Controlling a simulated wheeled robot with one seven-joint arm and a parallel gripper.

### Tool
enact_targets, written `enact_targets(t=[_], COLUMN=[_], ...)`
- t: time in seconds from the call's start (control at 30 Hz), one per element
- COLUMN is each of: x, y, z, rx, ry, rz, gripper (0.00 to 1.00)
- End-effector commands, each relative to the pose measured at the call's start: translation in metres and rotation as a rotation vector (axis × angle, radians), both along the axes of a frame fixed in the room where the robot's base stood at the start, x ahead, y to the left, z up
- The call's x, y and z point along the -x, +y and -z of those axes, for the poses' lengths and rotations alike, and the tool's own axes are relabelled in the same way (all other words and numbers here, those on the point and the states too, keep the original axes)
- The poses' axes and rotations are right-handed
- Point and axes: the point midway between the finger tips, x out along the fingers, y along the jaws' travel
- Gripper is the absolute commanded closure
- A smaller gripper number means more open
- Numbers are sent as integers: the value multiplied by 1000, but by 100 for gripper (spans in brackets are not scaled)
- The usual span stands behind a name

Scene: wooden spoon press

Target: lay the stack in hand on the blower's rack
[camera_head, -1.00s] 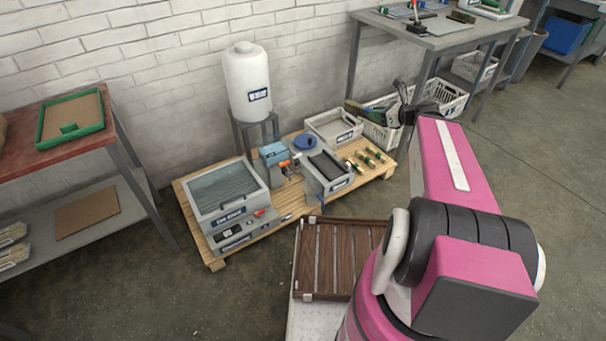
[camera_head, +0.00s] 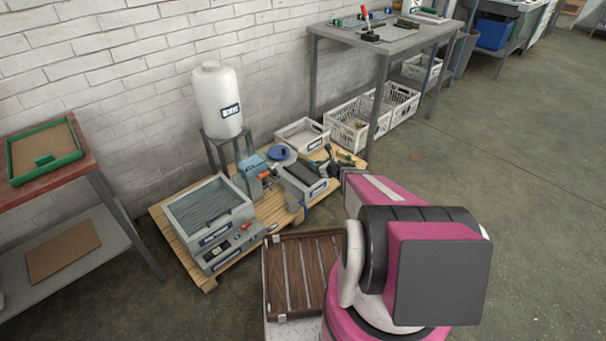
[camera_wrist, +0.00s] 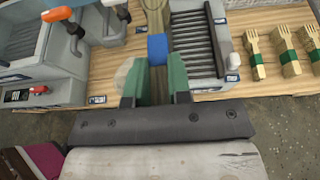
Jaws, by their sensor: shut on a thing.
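In the wrist view my gripper (camera_wrist: 156,80) has its green fingers shut on a wooden stack (camera_wrist: 155,16) with a blue band. The stack points away from the gripper. The blower's rack (camera_wrist: 196,38), a grey ridged top on a pale box, lies just right of the stack in that view, and the stack overlaps its left side. I cannot tell how high the stack is above it.
Several green-banded bundles of wooden forks (camera_wrist: 285,50) lie right of the rack. A white tray (camera_head: 302,134) is behind; a white canister (camera_head: 218,100) stands by the wall.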

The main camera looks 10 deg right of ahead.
Motion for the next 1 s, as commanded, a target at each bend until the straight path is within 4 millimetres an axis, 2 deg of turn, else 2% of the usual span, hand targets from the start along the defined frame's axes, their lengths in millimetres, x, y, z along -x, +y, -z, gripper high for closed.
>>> enact_targets(t=[0.03, 0.1, 0.27, 0.37, 0.8, 0.9, 1.0], x=[-4, -5, -8, -18, -100, -115, -121], y=[-1, -1, 0, 1, 14, 16, 18], z=[16, 26, 39, 44, 94, 102, 106], rx=[-1, 0, -1, 0, -1, -1, -1], ry=[2, 0, -1, -1, -2, -2, -1], rz=[10, 17, 26, 27, 26, 26, 26], gripper=[100, 100, 100, 100, 100, 100, 100])
